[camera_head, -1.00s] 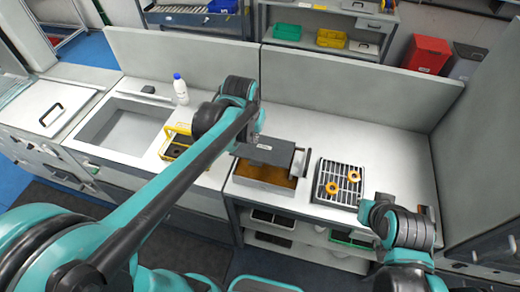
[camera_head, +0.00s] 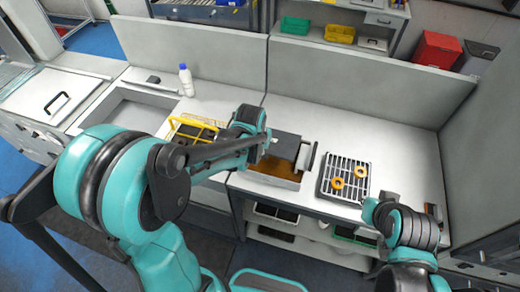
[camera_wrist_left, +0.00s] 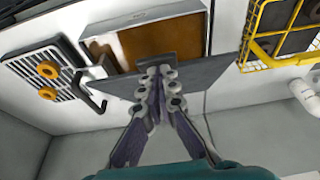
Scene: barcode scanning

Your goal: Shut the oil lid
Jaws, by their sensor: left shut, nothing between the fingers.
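The oil fryer (camera_head: 264,186) stands in the counter's middle, with brown oil showing inside. Its dark grey lid (camera_head: 286,147) is partly open, tilted above the rear of the fryer, with a handle on its right side. In the left wrist view the lid (camera_wrist_left: 215,75) crosses in front of the oil pan (camera_wrist_left: 145,42). My left gripper (camera_wrist_left: 160,72) is shut and empty, its fingertips overlapping the lid near a dark tab; contact is unclear.
A grill rack (camera_head: 345,180) with two orange rings lies right of the fryer. A yellow-framed basket (camera_head: 195,128) is to its left, with a white bottle (camera_head: 186,80) behind. A sink (camera_head: 130,108) is further left. A partition (camera_head: 360,88) rises behind the counter.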

